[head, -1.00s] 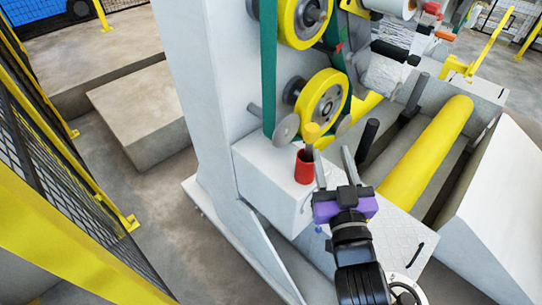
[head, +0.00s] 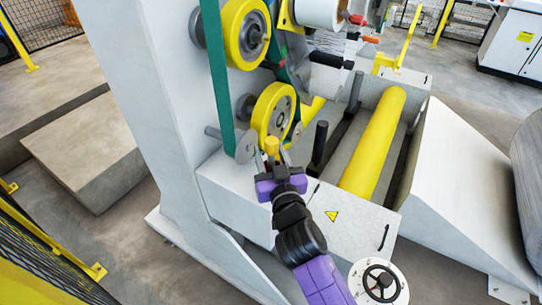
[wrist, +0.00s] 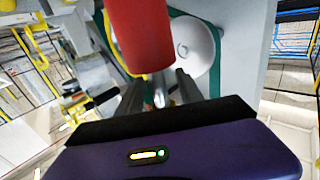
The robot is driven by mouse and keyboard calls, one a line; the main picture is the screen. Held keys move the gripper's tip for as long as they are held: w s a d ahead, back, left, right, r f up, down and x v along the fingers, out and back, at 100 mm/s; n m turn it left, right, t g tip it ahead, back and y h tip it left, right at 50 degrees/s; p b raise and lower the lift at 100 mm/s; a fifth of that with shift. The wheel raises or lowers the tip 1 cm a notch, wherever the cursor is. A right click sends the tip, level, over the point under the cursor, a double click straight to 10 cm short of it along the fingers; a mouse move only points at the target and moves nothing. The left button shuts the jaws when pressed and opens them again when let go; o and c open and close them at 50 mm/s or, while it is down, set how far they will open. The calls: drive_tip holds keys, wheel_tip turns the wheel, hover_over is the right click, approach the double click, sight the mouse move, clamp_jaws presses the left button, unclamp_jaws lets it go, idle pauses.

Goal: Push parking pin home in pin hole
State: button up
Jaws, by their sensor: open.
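In the wrist view a red cylinder (wrist: 140,35) stands large ahead of and above the two grey fingers (wrist: 160,95). The pin hole cannot be made out, and whether the fingers touch the knob cannot be told.
The lower yellow wheel (head: 272,112) and a green belt (head: 218,80) are close to my gripper. A black post (head: 319,143) and a long yellow roller (head: 374,145) lie to the right. A handwheel (head: 380,282) is at the lower right. A grey disc (wrist: 190,46) is behind the red cylinder.

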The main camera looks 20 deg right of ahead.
drive_tip(key=shift+w+d, duration=0.1)
drive_tip(key=shift+w, duration=0.7)
drive_tip(key=shift+c, duration=0.2)
clamp_jaws()
idle(0.7)
